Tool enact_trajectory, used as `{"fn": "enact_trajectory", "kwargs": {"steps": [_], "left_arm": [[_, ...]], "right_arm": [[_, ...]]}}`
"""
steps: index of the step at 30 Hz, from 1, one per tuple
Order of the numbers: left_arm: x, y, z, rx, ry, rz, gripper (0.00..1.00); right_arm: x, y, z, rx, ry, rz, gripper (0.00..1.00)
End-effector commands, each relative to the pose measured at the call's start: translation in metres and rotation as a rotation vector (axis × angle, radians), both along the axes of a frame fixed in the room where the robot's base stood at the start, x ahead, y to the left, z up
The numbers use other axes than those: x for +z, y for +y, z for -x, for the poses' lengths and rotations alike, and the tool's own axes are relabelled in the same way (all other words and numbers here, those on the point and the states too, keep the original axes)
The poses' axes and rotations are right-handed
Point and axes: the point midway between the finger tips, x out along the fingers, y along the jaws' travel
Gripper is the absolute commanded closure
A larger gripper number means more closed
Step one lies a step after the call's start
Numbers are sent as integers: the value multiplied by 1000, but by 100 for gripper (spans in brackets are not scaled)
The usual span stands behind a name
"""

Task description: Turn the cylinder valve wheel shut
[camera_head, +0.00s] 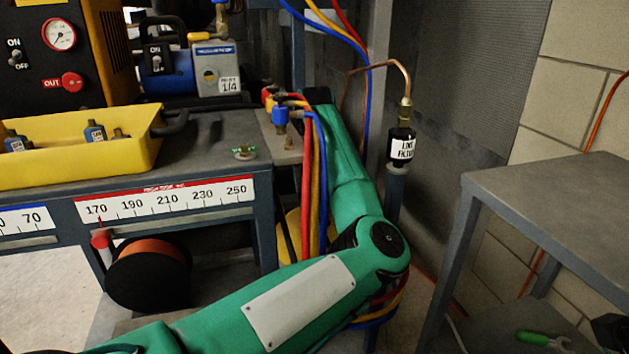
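No cylinder valve wheel can be made out in the head view. A yellow rounded body (293,236), perhaps a cylinder, shows partly behind the hoses below the bench; its top is hidden. A small green and metal fitting (244,152) sits on the bench top; I cannot tell what it is. My green arm comes in from the lower left, bends at centre right and reaches up and away past the bench's right end. No gripper fingers show at its far end.
Red, yellow and blue hoses (314,190) hang beside my arm from a manifold (281,112). A line filter (401,146) stands on a post right of my arm. A yellow tray (80,160) is on the bench. An orange reel (148,272) is below. A grey table (560,190) stands right.

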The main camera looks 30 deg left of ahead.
Motion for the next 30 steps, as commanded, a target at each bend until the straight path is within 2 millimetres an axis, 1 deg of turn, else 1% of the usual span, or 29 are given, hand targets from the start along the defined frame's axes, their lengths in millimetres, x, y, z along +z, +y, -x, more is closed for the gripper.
{"fn": "enact_trajectory", "kwargs": {"steps": [3, 4, 10, 11, 17, 21, 23, 24, 30], "left_arm": [[0, 0, 0, 0, 0, 0, 32], [1, 0, 0, 0, 0, 0, 36], [1, 0, 0, 0, 0, 0, 75], [1, 0, 0, 0, 0, 0, 77], [2, 0, 0, -11, 0, 0, 76], [3, 0, 0, -50, 0, 2, 76], [4, 0, 0, -77, 0, 2, 76], [5, 0, 0, -100, 0, 2, 76], [7, 0, 1, -252, 1, 2, 76]], "right_arm": [[0, 0, 0, 0, 0, 0, 64], [0, 0, 0, 0, 0, 0, 64], [0, 0, 0, 0, 0, 0, 64], [0, 0, 0, 0, 0, 0, 64], [3, 0, 1, -1, -3, -1, 64], [7, 0, 1, 0, -3, -3, 64], [2, 0, 0, -3, 13, 9, 64], [-2, -2, -4, -12, 32, 11, 64], [-5, -16, -9, -54, 82, -4, 64]]}}
